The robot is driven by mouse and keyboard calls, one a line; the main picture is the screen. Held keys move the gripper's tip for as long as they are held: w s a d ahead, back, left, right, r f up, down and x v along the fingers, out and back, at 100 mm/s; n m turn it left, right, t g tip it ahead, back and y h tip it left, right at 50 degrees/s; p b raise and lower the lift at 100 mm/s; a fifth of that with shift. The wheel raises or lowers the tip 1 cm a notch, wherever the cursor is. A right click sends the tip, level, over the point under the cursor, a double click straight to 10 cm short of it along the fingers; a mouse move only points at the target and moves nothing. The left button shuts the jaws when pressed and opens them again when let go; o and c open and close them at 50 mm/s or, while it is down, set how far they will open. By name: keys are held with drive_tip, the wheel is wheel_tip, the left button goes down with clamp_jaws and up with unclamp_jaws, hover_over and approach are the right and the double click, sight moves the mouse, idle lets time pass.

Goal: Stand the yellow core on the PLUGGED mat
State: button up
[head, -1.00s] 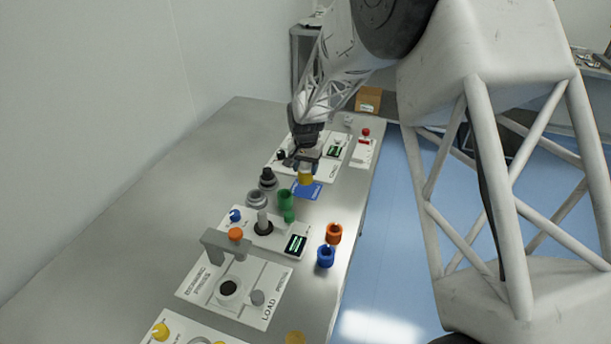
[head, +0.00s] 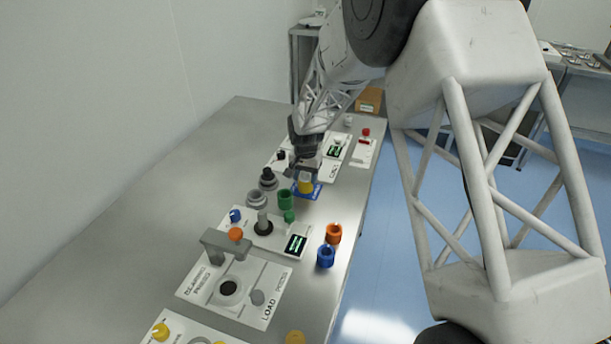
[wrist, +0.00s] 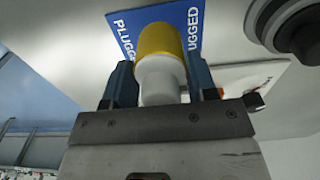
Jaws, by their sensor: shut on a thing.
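The yellow core (head: 306,186) is upright between the fingers of my gripper (head: 305,177), over the blue PLUGGED mat (head: 297,190). In the wrist view the yellow core (wrist: 160,42) has a white lower part facing the camera, and my gripper (wrist: 161,85) is shut on it with one finger on each side. The PLUGGED mat (wrist: 128,35) lies behind the core, with its white lettering partly hidden. I cannot tell whether the core touches the mat.
A green core (head: 285,198) stands in front of the mat. Dark and grey round parts (head: 267,178) stand to its left. Orange (head: 334,233) and blue (head: 326,256) cores stand near the right table edge. A white panel (head: 335,165) lies behind my gripper.

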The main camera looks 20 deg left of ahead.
drive_tip(key=o, duration=0.9)
drive_tip(key=shift+c, duration=0.2)
drive_tip(key=shift+r, duration=0.1)
wheel_tip(320, 180, up, 12)
drive_tip(key=shift+f, duration=0.15)
drive_tip(key=shift+r, duration=0.2)
idle(0.5)
